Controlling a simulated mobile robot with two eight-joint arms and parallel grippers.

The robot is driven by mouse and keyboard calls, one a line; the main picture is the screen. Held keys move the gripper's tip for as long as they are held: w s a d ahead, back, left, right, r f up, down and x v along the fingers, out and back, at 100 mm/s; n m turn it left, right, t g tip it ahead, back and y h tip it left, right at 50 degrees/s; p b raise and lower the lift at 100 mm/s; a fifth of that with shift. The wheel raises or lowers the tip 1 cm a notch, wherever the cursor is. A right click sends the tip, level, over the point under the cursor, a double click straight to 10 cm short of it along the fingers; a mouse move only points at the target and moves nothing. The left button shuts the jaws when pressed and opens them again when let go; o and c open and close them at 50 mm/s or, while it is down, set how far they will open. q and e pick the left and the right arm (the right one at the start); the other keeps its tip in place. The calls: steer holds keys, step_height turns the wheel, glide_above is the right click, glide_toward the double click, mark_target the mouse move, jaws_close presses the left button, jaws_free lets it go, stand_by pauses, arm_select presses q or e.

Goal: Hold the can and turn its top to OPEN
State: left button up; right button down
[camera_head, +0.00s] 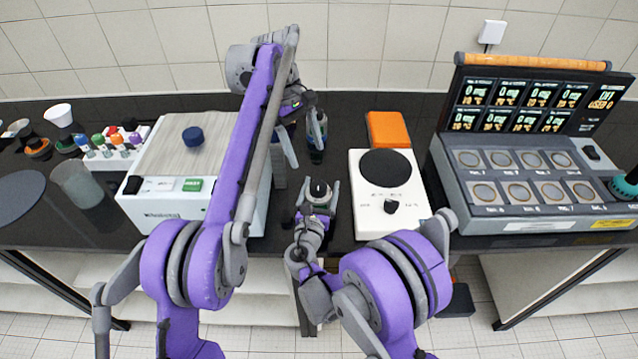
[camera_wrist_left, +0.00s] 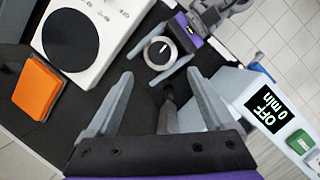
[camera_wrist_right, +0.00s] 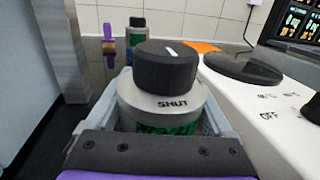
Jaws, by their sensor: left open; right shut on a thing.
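The can (camera_head: 319,190) stands on the dark bench in front of me, with a pale grey collar and a black knob on top. My right gripper (camera_head: 318,186) is shut around its sides. In the right wrist view the knob (camera_wrist_right: 166,66) carries a white mark, and the word SHUT shows on the collar (camera_wrist_right: 190,100) nearest the camera. The word OPEN is not visible. My left gripper (camera_head: 301,133) is open and empty, behind and above the can. In the left wrist view the can's knob (camera_wrist_left: 159,53) lies just beyond the open fingertips (camera_wrist_left: 160,74).
A small dark bottle (camera_head: 316,140) stands near my left gripper. A white hotplate (camera_head: 405,212) sits close right of the can, with an orange block (camera_head: 388,129) behind. A white-and-grey machine (camera_head: 165,160) stands left. The large display console (camera_head: 535,225) is far right.

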mark_target(318, 185)
arm_select(q)
step_height(318, 185, up, 3)
steer(key=s+d+m+t+y, duration=0.2)
steer(key=d+m+y, duration=0.1)
steer(key=m, duration=2.2)
step_height(318, 185, down, 12)
steer(key=shift+s+f, duration=0.15)
steer(key=shift+c, duration=0.2)
jaws_close()
